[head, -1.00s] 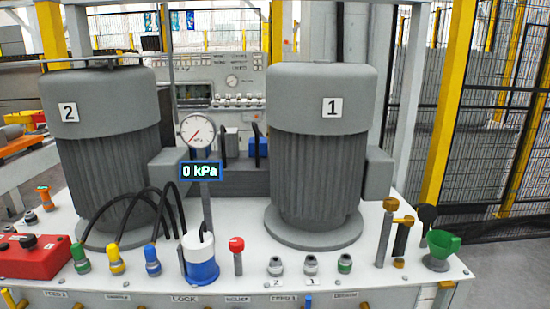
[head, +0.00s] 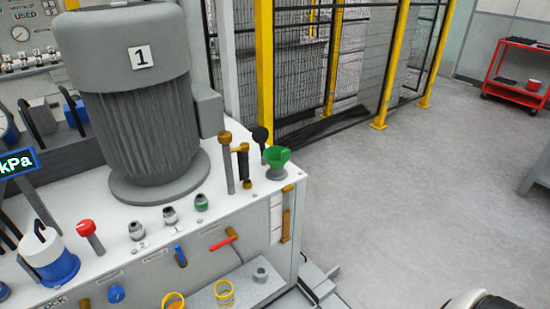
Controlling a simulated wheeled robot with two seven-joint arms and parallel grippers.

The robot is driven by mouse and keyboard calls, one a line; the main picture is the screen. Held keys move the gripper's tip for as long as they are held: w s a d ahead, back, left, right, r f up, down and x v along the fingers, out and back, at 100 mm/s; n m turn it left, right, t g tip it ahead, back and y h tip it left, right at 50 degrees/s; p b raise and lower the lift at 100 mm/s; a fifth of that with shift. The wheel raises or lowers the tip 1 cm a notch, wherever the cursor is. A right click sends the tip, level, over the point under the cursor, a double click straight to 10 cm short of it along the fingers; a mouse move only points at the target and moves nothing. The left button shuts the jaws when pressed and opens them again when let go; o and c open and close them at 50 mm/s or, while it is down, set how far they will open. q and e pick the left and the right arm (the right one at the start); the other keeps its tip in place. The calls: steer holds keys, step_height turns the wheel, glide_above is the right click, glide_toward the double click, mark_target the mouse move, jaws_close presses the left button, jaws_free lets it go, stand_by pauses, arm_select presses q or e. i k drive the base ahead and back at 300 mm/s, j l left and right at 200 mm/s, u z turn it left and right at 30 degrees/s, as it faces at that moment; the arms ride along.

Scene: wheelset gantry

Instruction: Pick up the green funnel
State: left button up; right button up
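The green funnel (head: 277,156) sits at the right end of the white bench top (head: 160,221), near its corner. Its wide green mouth faces up, with a grey part beneath it. A black round-headed piece and a brown-topped post stand just left of it. Neither gripper shows in the head view. A white and dark rounded shape is cut off at the bottom right edge; I cannot tell what it is.
A large grey motor marked 1 (head: 130,110) stands left of the funnel. Brown-topped posts (head: 228,165) stand close beside the funnel. A red-handled valve (head: 224,244) is on the bench front. Open grey floor (head: 390,200) lies right. A red cart (head: 515,75) stands far right.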

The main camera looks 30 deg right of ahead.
mark_target(276, 157)
steer(key=z, duration=0.95)
